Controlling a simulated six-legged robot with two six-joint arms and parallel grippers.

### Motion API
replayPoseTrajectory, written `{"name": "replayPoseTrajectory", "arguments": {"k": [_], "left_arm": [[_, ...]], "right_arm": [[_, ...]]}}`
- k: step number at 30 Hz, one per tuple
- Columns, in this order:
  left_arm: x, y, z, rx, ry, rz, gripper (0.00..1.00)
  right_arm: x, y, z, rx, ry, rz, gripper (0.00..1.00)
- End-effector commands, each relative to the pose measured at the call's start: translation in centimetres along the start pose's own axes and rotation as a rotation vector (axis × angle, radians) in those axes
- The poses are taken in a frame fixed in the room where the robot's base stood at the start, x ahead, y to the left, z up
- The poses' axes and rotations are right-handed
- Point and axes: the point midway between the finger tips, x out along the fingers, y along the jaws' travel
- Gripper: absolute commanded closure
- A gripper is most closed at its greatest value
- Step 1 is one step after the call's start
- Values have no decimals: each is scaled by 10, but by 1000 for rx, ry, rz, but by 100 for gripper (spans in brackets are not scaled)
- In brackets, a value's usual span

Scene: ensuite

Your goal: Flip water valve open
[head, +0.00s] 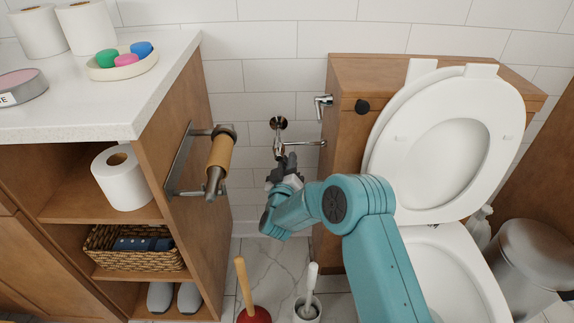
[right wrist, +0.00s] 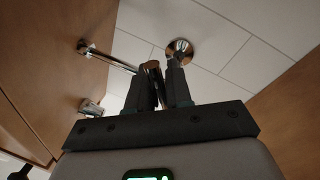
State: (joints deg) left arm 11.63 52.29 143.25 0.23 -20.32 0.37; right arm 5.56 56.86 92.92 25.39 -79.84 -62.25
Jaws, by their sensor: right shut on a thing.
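The chrome water valve (head: 279,146) sits on the tiled wall between the wooden cabinet and the toilet, with a thin pipe running right to the toilet's tank. My right gripper (head: 287,164) reaches up to it from below and is shut on its handle. In the right wrist view the two dark fingers (right wrist: 159,88) stand on either side of a chrome piece of the valve (right wrist: 153,72). The round wall flange (right wrist: 180,50) shows just beyond them. The fingers hide part of the handle, so its exact angle is unclear. My left gripper is not in view.
A toilet paper holder (head: 217,160) juts from the cabinet side, left of my gripper. The toilet's wooden tank box (head: 345,110) and raised lid (head: 447,140) stand to the right. A red plunger (head: 254,313) and a toilet brush (head: 308,308) stand on the floor below.

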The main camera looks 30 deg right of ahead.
Motion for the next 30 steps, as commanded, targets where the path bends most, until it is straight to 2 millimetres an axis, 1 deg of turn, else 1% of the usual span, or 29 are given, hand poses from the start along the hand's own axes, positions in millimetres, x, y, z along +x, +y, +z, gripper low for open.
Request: {"name": "replayPoseTrajectory", "arguments": {"k": [1,6,18,24,30], "left_arm": [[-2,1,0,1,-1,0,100],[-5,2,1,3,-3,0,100],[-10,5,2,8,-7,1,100],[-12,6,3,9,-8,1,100],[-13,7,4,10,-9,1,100]], "right_arm": [[0,3,2,-45,1,2,100],[2,8,1,-203,31,3,100],[5,23,-7,-574,107,2,100],[5,29,-12,-741,142,3,100],[5,32,-16,-872,169,4,100]]}}
